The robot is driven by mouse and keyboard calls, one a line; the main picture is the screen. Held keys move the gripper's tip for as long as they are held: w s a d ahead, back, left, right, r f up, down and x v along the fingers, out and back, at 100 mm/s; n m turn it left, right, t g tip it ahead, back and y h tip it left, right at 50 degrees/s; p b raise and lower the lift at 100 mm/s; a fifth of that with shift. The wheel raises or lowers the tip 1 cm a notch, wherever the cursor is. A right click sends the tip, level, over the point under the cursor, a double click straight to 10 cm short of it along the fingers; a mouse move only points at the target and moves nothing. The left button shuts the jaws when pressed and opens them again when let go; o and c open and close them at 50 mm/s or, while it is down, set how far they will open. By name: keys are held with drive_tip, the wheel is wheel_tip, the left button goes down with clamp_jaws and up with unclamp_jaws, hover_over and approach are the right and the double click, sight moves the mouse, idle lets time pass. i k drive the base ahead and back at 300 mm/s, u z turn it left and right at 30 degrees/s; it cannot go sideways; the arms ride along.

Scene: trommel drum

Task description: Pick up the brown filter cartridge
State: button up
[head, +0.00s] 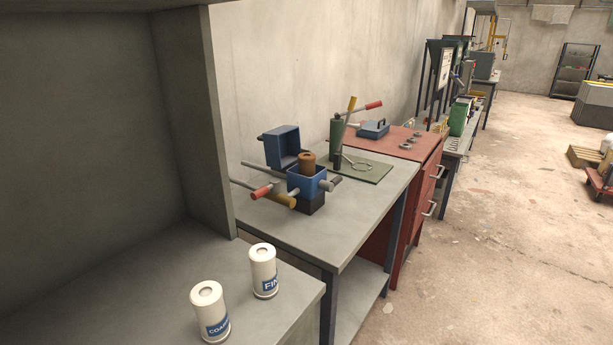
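The brown filter cartridge (308,162) stands upright in the open blue housing (306,181) on the grey workbench. Its upper part sticks out above the housing rim, and its lower part is hidden inside. The blue box-shaped lid (281,146) is tilted up behind and to the left of it. My gripper does not show in the head view.
Handles with red (262,191) and wooden (278,199) grips surround the housing. A grey upright panel (193,120) stands left.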

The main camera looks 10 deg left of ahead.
sight(306, 160)
drive_tip(key=u, duration=0.05)
drive_tip(key=i, duration=1)
drive_tip(key=z, duration=0.05)
